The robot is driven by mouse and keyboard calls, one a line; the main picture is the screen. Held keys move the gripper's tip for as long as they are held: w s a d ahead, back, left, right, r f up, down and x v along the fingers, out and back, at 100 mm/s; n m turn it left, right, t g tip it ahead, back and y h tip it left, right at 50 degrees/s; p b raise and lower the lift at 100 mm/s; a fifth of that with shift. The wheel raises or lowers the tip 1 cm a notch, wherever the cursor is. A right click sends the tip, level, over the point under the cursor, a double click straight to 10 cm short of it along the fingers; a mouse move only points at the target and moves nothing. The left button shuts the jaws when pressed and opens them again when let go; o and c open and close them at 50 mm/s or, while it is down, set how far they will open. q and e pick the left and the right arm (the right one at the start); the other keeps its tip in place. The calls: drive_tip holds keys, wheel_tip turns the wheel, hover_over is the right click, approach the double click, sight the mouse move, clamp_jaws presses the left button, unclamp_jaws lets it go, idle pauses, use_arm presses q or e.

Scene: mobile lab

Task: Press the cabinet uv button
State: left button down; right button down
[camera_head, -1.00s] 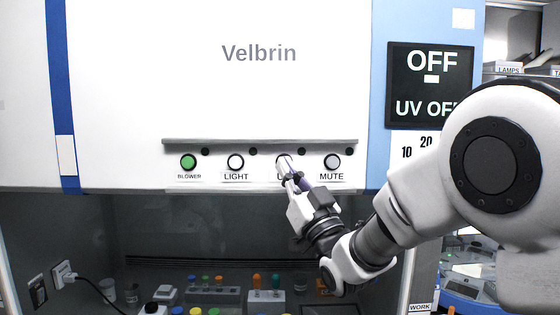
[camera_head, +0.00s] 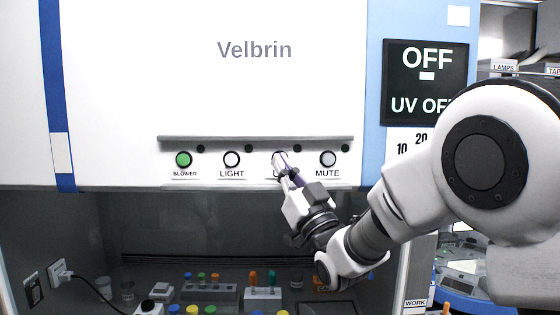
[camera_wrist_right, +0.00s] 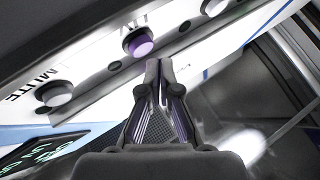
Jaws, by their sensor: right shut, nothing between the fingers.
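The cabinet's UV button (camera_wrist_right: 139,43) is round with a purple face in the right wrist view, between the mute button (camera_wrist_right: 53,93) and another pale button (camera_wrist_right: 214,6). In the head view it is mostly hidden behind my right gripper (camera_head: 282,163), which covers most of its label. My right gripper is shut and empty. Its fingertips (camera_wrist_right: 159,68) are close beside the purple button in the wrist view; I cannot tell whether they touch it. The display (camera_head: 426,84) reads "OFF" and "UV OFF". My left gripper is not in view.
The green blower button (camera_head: 183,160), light button (camera_head: 232,159) and mute button (camera_head: 328,159) share the panel. A grey ledge (camera_head: 255,138) runs above them. Below, the open cabinet holds tube racks (camera_head: 263,293) and a plug with a cable (camera_head: 60,272).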

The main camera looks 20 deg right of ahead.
drive_tip(key=shift+w, duration=0.15)
idle(0.4)
drive_tip(key=shift+w+d, duration=0.15)
drive_tip(key=shift+w, duration=0.1)
drive_tip(key=shift+w+d+b, duration=0.1)
drive_tip(key=shift+w+b, duration=0.25)
drive_tip(key=shift+w, duration=0.1)
idle(0.8)
drive_tip(key=shift+s+a+b, duration=0.25)
drive_tip(key=shift+s+b, duration=0.4)
drive_tip(key=shift+s, duration=0.2)
